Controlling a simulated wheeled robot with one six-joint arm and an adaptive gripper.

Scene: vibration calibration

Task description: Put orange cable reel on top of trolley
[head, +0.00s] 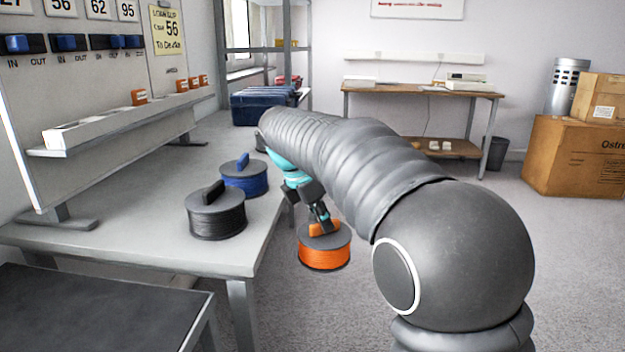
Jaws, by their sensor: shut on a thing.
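The orange cable reel (325,258) hangs off the floor, just right of the grey bench's edge. It is a round drum wound with orange cable, with a dark top and an orange handle. My gripper (321,226) is shut on the handle from above and the reel looks roughly level. My arm hides part of the gripper's upper side. A low dark flat top (95,310) at the lower left, with a grey rim, may be the trolley; its bare surface shows and it is cut off by the frame.
On the grey bench (150,245) stand a black reel (216,218) and a blue reel (245,180). A blue case (262,106) sits farther back. A board with numbered slots (100,75) stands at the left. Cartons (570,155) and a desk (420,92) are at the back; floor is clear between.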

